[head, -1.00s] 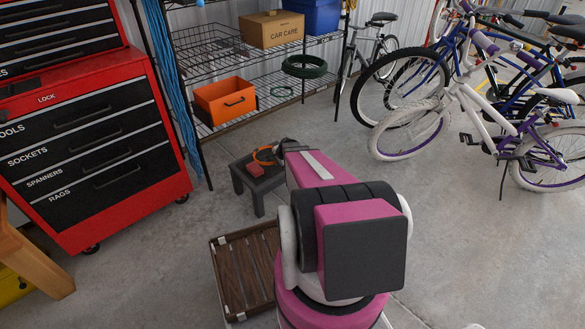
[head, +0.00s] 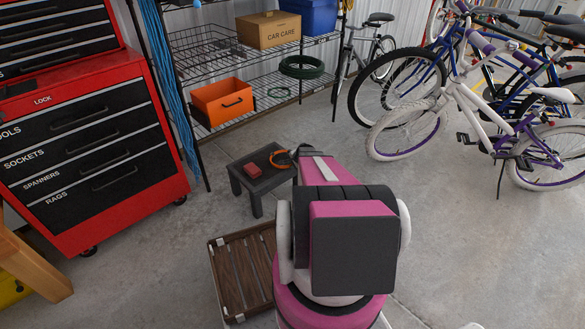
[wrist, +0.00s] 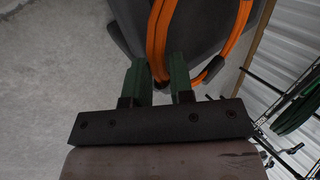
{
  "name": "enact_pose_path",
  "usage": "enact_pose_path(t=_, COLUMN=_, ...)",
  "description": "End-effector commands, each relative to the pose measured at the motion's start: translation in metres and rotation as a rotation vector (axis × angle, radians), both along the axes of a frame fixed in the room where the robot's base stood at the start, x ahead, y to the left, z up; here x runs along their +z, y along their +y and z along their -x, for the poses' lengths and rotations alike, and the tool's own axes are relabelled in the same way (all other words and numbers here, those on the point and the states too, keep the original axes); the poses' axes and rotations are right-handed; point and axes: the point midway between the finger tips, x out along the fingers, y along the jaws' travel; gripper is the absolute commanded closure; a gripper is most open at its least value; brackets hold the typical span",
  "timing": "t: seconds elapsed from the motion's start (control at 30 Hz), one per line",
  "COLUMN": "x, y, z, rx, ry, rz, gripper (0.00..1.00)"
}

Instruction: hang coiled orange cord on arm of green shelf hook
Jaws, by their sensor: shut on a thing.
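The coiled orange cord (head: 281,159) shows at the right edge of the small dark stool, partly hidden by my arm. In the wrist view the cord (wrist: 158,45) passes between the two green fingers of my gripper (wrist: 160,85), which is shut on it. A loop of the cord extends to the right in that view, with a dark band around it. In the head view my arm hides my gripper. I cannot pick out the green shelf hook in either view.
The dark stool (head: 262,184) carries a red block (head: 252,169). A wire shelf behind holds an orange bin (head: 223,101), a cardboard box (head: 268,30) and a green hose coil (head: 303,67). A red tool chest (head: 95,150) stands left, bikes right. A slatted crate (head: 240,275) lies in front.

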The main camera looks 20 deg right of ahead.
Motion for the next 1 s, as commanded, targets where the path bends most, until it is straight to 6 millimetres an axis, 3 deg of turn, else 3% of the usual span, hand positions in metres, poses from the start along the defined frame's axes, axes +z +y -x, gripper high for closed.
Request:
enact_pose_path(t=0.13, x=-0.02, y=0.0, z=-0.001, rx=-0.001, ry=0.001, rz=-0.002, gripper=1.0)
enact_pose_path(t=0.33, x=-0.022, y=0.001, z=0.0, rx=0.0, ry=0.0, rz=-0.001, gripper=1.0)
enact_pose_path(t=0.37, x=-0.022, y=0.001, z=0.0, rx=0.0, ry=0.0, rz=-0.001, gripper=0.75)
enact_pose_path(t=0.43, x=-0.022, y=0.001, z=0.0, rx=0.0, ry=0.0, rz=-0.001, gripper=0.53)
enact_pose_path(t=0.87, x=-0.027, y=0.0, z=0.0, rx=0.0, ry=0.0, rz=-0.001, gripper=0.53)
enact_pose_path(t=1.0, x=-0.012, y=-0.001, z=0.009, rx=-0.001, ry=-0.001, rz=0.0, gripper=0.53)
